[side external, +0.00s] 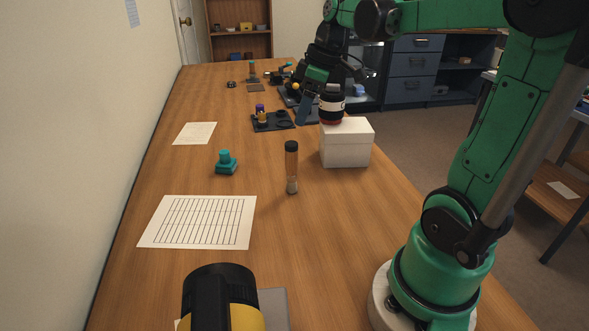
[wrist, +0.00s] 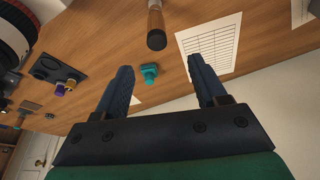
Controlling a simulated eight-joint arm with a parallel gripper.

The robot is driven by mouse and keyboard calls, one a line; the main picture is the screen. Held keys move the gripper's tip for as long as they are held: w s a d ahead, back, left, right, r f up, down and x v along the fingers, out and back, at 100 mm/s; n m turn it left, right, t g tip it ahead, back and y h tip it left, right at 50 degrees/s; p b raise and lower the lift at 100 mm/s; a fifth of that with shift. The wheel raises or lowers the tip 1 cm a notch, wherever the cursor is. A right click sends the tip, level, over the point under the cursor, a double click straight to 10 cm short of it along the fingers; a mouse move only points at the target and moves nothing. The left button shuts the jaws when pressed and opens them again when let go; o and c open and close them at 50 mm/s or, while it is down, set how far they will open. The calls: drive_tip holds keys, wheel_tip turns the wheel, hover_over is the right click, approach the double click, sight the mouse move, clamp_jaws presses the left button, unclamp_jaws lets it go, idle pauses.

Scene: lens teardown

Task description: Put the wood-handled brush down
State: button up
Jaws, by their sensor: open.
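The wood-handled brush (side external: 291,165) stands upright on the wooden table, its black end up and its pale end down. It also shows at the top of the wrist view (wrist: 156,20), with the black end toward the camera. My gripper (wrist: 160,62) is open, with nothing between its blue fingers. In the side view my gripper (side external: 303,112) hangs farther along the table than the brush, apart from it and next to the lens on the white box.
A black-and-white lens (side external: 332,105) sits on a white box (side external: 346,145) at the table's right edge. A teal stamp-like part (side external: 226,165) and a gridded sheet (side external: 198,221) lie left of the brush. A dark tray (side external: 272,124) holds small parts. Bare table surrounds the brush.

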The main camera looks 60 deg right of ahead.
drive_tip(key=s+a+f+m+t, duration=0.1)
drive_tip(key=a+f+m+t, duration=0.1)
drive_tip(key=a, duration=0.5)
drive_tip(key=s+a+f+m+t+h, duration=0.1)
drive_tip(key=a+f+m+t, duration=0.1)
drive_tip(key=a, duration=0.6)
drive_tip(key=shift+s+f, duration=0.15)
